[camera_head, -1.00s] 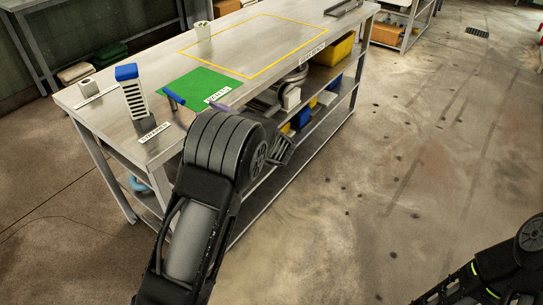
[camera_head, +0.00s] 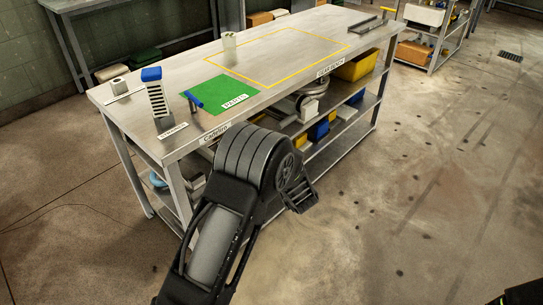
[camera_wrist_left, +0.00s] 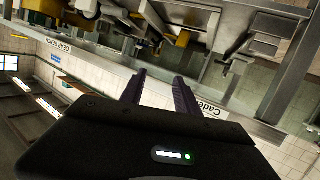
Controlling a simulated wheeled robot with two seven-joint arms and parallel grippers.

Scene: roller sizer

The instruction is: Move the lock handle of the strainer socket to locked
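A slotted grey column with a blue cap (camera_head: 155,92) stands upright at the bench's near left corner, behind a small label (camera_head: 172,131) that seems to read strainer. A blue-handled piece (camera_head: 194,101) stands at the left edge of the green mat (camera_head: 222,90). I cannot tell which part is the lock handle or its position. My left arm is in front of the bench's front side and its fingers are hidden in the head view. In the left wrist view my left gripper (camera_wrist_left: 160,88) has two dark fingers apart, with nothing between them.
The metal bench (camera_head: 130,112) has a yellow-outlined area (camera_head: 262,86) and a white cup-like piece (camera_head: 229,40) on top. A small block (camera_head: 119,85) sits at the left edge. Shelves below hold bins, including a yellow one (camera_head: 357,66). The floor at right is clear.

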